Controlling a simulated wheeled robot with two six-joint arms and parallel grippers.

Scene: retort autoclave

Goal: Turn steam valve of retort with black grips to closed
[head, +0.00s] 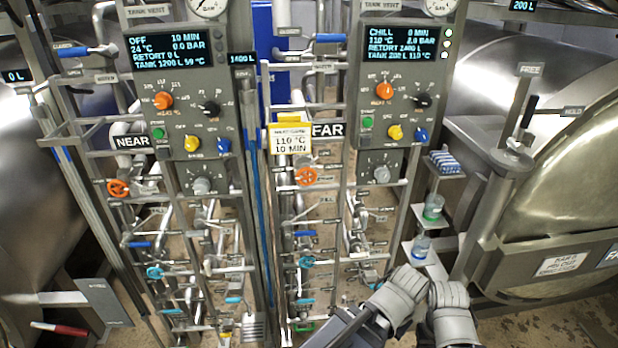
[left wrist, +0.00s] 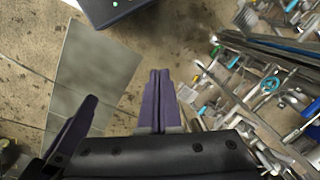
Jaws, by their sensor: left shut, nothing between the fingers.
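The far retort (head: 555,215) at the right has a black grip (head: 530,110) on its door post. The FAR rack carries an orange handwheel (head: 306,176), a teal handwheel (head: 306,262) and blue levers (head: 304,234). The small valve labels are too blurred to read, so I cannot tell which is steam. My left gripper (left wrist: 160,80) is shut and empty over the floor in the left wrist view, apart from the pipes at right. It cannot be made out in the head view. My right gripper's fingers are not visible; grey arm links show at the lower right.
The NEAR rack has its own orange handwheel (head: 117,188). The near retort (head: 25,190) stands at the left, with a red grip (head: 60,328) low down. The FAR panel (head: 398,85) reads CHILL, 110 °C. Bottles (head: 433,207) stand on small shelves beside the FAR rack.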

